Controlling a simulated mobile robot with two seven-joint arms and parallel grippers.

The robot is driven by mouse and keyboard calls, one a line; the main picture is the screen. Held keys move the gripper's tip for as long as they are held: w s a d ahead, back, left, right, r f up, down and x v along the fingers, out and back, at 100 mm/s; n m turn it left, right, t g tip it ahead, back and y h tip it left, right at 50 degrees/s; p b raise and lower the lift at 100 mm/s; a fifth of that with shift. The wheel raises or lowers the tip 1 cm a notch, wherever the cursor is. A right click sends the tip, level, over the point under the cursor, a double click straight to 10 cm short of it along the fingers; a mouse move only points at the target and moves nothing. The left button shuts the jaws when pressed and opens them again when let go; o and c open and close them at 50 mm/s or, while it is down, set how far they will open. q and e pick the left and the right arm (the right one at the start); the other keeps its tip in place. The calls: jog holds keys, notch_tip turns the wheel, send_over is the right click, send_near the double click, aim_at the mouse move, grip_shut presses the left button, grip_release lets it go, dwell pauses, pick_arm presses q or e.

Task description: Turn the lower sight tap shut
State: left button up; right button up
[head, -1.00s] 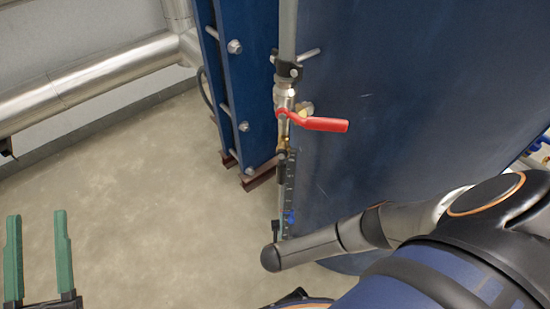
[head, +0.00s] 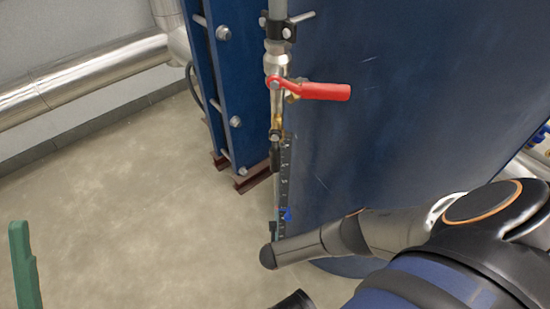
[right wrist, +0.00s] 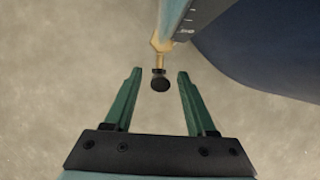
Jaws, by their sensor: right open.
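The lower sight tap (right wrist: 160,84) shows in the right wrist view as a small dark round knob on a brass fitting at the foot of the sight gauge. In the head view a dark knob (head: 271,230) shows at the gauge's lower end, just above my right arm's dark end. My right gripper (right wrist: 157,74) is open, with its green fingers on either side of the knob in the picture; I cannot tell their depth relative to it. The right gripper is not visible in the head view. My left gripper (head: 24,265) is at the left edge, with one finger showing and bare floor beside it.
A red lever (head: 322,91) on a valve points right, higher up the same pipe. A scaled gauge strip (head: 285,170) runs below it. The big blue plate (head: 430,95) stands behind and to the right. Open floor (head: 120,220) lies to the left.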

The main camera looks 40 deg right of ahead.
jog(key=shift+w+f, duration=0.1)
jog(key=shift+f, duration=0.2)
jog(key=shift+d, duration=0.1)
grip_shut()
dwell(1.3)
